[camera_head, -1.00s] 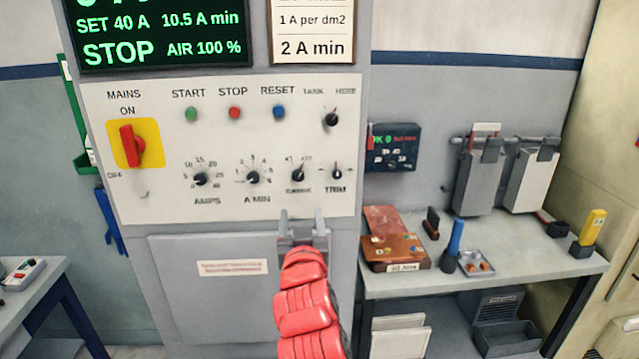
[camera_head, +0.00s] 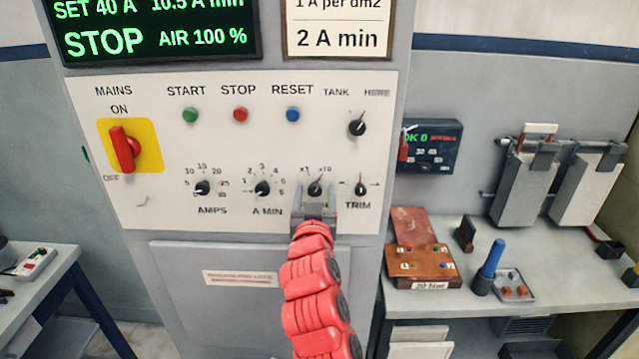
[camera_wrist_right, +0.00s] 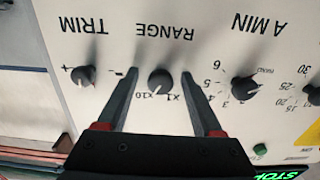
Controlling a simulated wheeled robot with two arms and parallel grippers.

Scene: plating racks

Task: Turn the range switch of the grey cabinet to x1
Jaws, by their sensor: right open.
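The grey cabinet (camera_head: 180,262) has a white control panel (camera_head: 240,150). Its small black range switch (camera_head: 316,186) sits in the lower row, between the A MIN knob (camera_head: 263,188) and the TRIM knob (camera_head: 361,187). My right gripper (camera_head: 317,196) is open in front of it and partly covers its label. In the right wrist view, upside down, the range switch (camera_wrist_right: 160,81) shows between the two open fingers (camera_wrist_right: 159,76), with a gap on each side. Its pale pointer seems to be on the x10 side. My left gripper is out of view.
The yellow-backed red mains switch (camera_head: 126,150) is at the panel's left. The TANK/HERE knob (camera_head: 357,127) is above TRIM. A bench (camera_head: 560,270) with a brown block (camera_head: 425,265) stands right of the cabinet, and another table (camera_head: 45,285) stands left.

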